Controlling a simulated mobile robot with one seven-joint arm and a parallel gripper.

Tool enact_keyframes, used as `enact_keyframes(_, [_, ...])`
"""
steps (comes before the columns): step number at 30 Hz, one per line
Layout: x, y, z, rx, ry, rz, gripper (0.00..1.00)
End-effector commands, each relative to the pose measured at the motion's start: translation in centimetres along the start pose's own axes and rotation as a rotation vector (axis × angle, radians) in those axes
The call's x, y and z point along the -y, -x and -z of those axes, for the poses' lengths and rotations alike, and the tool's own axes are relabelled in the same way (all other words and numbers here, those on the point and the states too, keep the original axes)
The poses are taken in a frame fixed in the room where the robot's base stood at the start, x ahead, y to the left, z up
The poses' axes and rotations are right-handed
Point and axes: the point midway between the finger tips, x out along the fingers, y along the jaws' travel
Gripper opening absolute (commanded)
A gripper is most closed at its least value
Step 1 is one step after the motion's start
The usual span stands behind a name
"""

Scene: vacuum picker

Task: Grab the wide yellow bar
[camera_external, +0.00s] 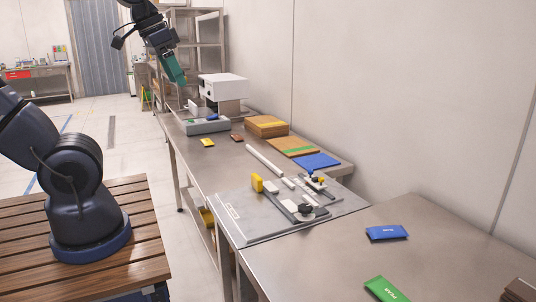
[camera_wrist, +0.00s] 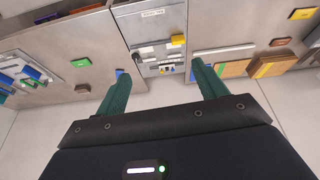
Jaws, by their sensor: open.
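A flat yellow bar (camera_external: 207,142) lies on the metal bench, near its front edge, left of a small brown bar (camera_external: 236,136). It also shows in the wrist view at the top right (camera_wrist: 302,14). A yellow block (camera_external: 257,182) stands on the grey fixture plate (camera_external: 240,220); it shows in the wrist view too (camera_wrist: 178,40). I cannot tell for sure which of the two is the wide yellow bar. My gripper (camera_external: 180,80), with teal fingers, is raised above the far end of the bench. It is open and empty, and both fingers show in the wrist view (camera_wrist: 159,70).
A grey tray (camera_external: 207,127) and a white-topped machine (camera_external: 224,88) stand at the bench's far end. Cardboard stacks (camera_external: 267,127) and a blue flat piece (camera_external: 317,160) lie along the wall. Blue (camera_external: 387,232) and green (camera_external: 385,290) bars lie on the near table.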

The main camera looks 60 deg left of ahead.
Motion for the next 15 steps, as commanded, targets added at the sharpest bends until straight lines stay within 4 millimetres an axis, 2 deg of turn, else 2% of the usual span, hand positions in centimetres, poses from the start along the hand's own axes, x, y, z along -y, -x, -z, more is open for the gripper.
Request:
enact_keyframes(3, [1.2,0.2,3.2,0.034,0.07,0.008,0.71])
enact_keyframes(8, [3.0,0.3,7.5,0.076,0.166,0.015,0.71])
enact_keyframes(15, [6.9,-0.5,13.6,0.137,0.31,0.026,0.71])
